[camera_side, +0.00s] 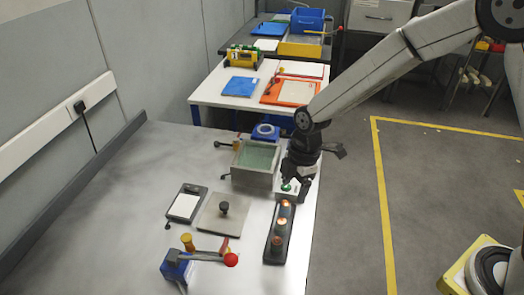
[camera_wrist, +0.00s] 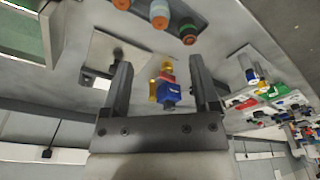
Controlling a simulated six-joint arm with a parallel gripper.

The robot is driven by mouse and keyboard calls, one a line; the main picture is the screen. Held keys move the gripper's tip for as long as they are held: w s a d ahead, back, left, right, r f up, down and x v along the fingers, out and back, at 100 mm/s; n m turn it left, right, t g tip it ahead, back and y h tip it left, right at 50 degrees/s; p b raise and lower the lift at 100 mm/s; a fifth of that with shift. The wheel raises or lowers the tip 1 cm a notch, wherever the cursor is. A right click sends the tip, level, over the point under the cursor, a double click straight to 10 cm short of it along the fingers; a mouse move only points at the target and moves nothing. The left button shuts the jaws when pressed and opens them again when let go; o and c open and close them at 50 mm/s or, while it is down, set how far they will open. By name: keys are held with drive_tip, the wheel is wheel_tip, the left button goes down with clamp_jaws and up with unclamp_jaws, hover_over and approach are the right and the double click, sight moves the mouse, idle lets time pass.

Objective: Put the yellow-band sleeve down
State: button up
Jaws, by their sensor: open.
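A dark rack (camera_side: 268,252) holds several upright sleeves, with orange-brown tops, such as the front sleeve (camera_side: 277,242). In the wrist view, sleeves also show at the top edge, one with a reddish top (camera_wrist: 188,34). I cannot make out which sleeve has the yellow band.
A grey square plate with a black knob (camera_side: 223,208) lies left of the rack. A tray with a green inside (camera_side: 252,175) is behind. The blue clamp (camera_side: 176,266) with its red-ended lever stands in front. The left part of the table (camera_side: 100,225) is bare.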

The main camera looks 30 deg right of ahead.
drive_tip(key=s+d+r+m+t+h, duration=0.1)
drive_tip(key=s+d+r+m, duration=0.3)
drive_tip(key=s+d+m, duration=0.8)
drive_tip(key=d+m+t, duration=0.1)
drive_tip(key=d+m, duration=0.1)
drive_tip(key=m, duration=0.3)
drive_tip(key=shift+d+r+h, duration=0.15)
drive_tip(key=shift+h, duration=0.15)
